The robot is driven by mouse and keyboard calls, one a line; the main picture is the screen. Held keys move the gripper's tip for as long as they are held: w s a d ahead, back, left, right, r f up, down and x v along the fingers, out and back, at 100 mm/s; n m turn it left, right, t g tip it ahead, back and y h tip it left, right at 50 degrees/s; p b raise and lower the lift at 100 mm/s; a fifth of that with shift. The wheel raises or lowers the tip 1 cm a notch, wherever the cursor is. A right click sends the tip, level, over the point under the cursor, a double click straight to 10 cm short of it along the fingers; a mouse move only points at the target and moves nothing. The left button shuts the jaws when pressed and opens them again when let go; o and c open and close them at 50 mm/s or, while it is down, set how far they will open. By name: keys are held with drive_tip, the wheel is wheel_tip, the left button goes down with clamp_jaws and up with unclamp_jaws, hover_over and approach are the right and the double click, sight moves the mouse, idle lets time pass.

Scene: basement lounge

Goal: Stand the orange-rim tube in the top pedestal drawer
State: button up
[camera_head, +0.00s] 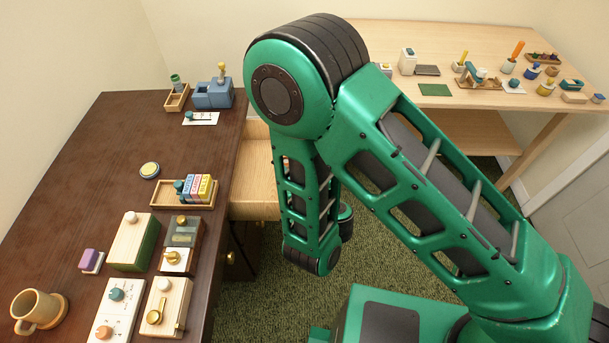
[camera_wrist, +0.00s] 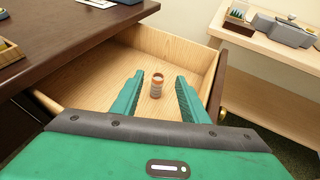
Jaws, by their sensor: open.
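A small tube (camera_wrist: 156,90) with an orange rim and a brownish body stands upright in the open wooden drawer (camera_wrist: 88,80), apparently on its floor. In the head view the pale drawer (camera_head: 249,178) sticks out from the right side of the dark desk, partly hidden by my arm. My gripper (camera_wrist: 157,82) points into the drawer in the wrist view. Its two green fingers are apart, one on each side of the tube, with a visible gap on both sides. In the head view my arm hides the gripper.
The dark desk (camera_head: 118,160) holds a tray of colored blocks (camera_head: 160,194), several boxes and a mug (camera_head: 36,308). A light wooden table (camera_head: 370,35) with small items stands at the back right. The drawer floor around the tube looks clear.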

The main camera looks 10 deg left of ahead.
drive_tip(key=shift+v, duration=2.65)
drive_tip(key=shift+d, duration=0.1)
